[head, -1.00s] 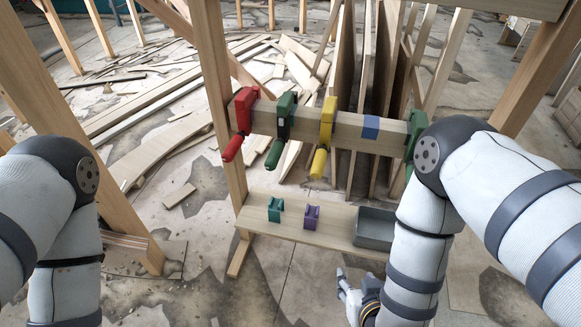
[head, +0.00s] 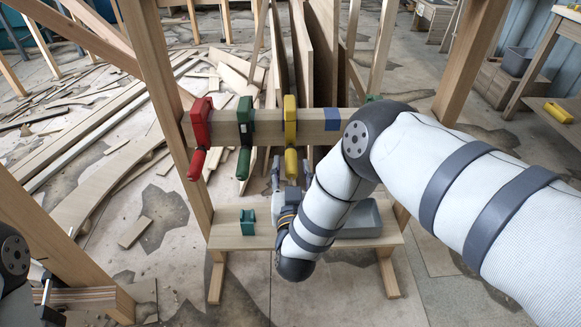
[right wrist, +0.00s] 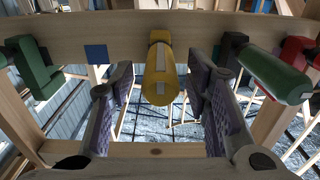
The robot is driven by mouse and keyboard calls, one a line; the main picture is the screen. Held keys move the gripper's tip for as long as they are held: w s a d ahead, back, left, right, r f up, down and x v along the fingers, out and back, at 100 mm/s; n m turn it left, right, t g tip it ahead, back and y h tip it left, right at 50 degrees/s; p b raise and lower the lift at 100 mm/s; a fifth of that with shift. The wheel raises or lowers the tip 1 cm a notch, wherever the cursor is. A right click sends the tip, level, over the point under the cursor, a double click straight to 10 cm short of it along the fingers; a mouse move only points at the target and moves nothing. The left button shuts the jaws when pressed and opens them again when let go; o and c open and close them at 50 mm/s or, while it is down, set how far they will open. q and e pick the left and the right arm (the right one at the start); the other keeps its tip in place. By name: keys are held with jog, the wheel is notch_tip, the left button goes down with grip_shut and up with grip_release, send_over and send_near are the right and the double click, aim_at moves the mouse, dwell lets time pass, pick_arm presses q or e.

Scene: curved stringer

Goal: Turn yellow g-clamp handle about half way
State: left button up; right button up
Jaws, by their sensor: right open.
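The yellow g-clamp (head: 290,120) grips a horizontal wooden beam (head: 318,125), with its handle (head: 291,163) hanging below. In the right wrist view the yellow handle (right wrist: 158,82) sits between my two fingers, with a gap on each side. My right gripper (head: 289,177) is open and just below the handle in the head view; its spread fingers also show in the right wrist view (right wrist: 161,78). Nothing is held in it. Part of my left arm shows at the left edge of the head view; its gripper (head: 47,292) is mostly cut off or unclear.
A green clamp (head: 245,125) and a red clamp (head: 200,123) hang left of the yellow one. A blue patch (head: 333,119) marks the beam to its right. Wooden posts frame the beam.

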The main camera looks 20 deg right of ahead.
jog(key=shift+w+d, duration=0.2)
jog(key=shift+w, duration=0.35)
grip_shut()
jog(key=m, duration=0.8)
jog(key=shift+s+f+m+p, duration=0.1)
jog(key=shift+m+p, duration=0.2)
jog(key=shift+p, duration=0.1)
jog(key=m, duration=0.4)
pick_arm(q)
jog(key=shift+w+r, duration=0.3)
jog(key=shift+r, duration=0.05)
pick_arm(e)
jog(key=m, duration=0.5)
